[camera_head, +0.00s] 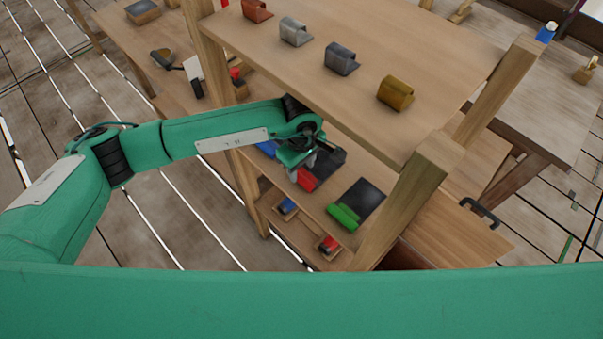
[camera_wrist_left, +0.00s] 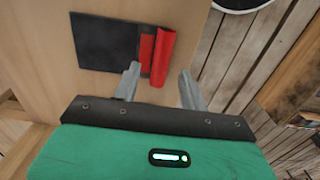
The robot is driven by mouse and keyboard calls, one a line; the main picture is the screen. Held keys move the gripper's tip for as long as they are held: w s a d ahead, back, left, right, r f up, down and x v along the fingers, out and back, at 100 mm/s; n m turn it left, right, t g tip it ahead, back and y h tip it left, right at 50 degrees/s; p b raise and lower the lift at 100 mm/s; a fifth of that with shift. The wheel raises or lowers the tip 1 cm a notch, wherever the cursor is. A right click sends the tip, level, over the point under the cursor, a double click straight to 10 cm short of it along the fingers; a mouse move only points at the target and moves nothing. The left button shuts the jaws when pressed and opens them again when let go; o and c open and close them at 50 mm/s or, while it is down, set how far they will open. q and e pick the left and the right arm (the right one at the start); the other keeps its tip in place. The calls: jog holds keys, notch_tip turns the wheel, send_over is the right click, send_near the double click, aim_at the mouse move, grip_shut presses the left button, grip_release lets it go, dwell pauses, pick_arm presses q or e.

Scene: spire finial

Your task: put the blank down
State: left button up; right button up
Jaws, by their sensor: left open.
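A red blank (camera_wrist_left: 162,55), with a rounded ridge along one side, lies at the right edge of a dark square pad (camera_wrist_left: 103,42) in the left wrist view. In the head view the red blank (camera_head: 306,180) shows on the middle shelf, just below my left gripper (camera_head: 305,160). My left gripper is open. In the left wrist view its two fingers (camera_wrist_left: 159,73) appear on either side of the red blank's near end, with gaps; I cannot tell the height between them. My right gripper is not in view.
A green piece (camera_head: 342,217) lies by another dark pad (camera_head: 364,196), and a blue piece (camera_head: 267,148) is partly behind my arm. The upper shelf (camera_head: 300,62) holds several curved pieces and overhangs. A wooden post (camera_head: 415,190) stands at right. Small trays sit below.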

pick_arm(q)
jog(key=shift+r+b, duration=0.45)
jog(key=shift+r, duration=1.55)
